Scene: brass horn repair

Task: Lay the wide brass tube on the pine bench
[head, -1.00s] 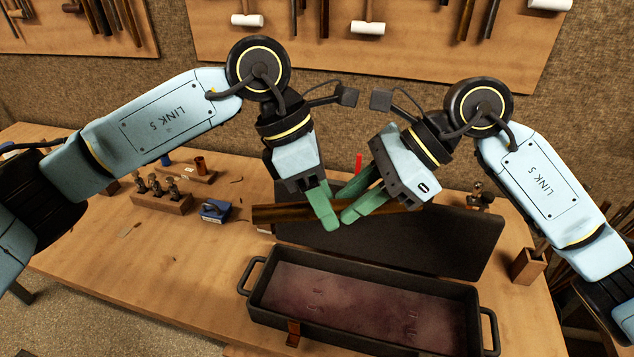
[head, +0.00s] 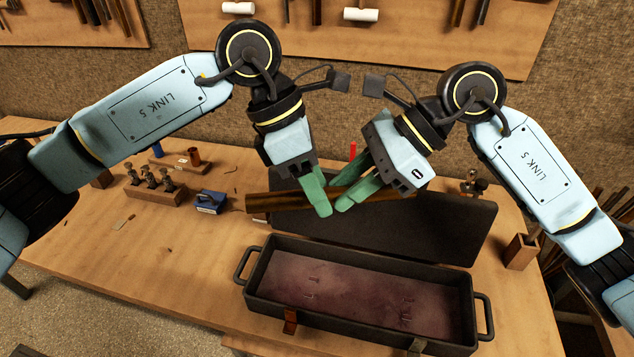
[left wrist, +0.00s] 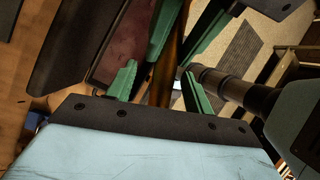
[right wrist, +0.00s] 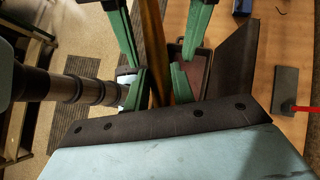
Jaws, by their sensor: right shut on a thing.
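The wide brass tube (head: 272,206) is a long dark-gold tube held nearly level above the open case's lid. My right gripper (head: 350,198) is shut on it near its middle. In the right wrist view the tube (right wrist: 153,35) runs between the fingers. My left gripper (head: 322,198) is close beside the right one, with its fingers around the tube. In the left wrist view its fingers (left wrist: 160,88) stand apart with gaps beside the tube. The tube's far right part is hidden behind the right gripper. The pine bench (head: 90,255) lies below.
An open dark case (head: 240,290) with purple lining stands at the front of the bench, its lid (head: 440,228) tipped back. A blue box (head: 210,202) and a wooden block of posts (head: 155,192) stand left. A wooden holder (head: 522,250) stands right. The bench's left front is mostly clear.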

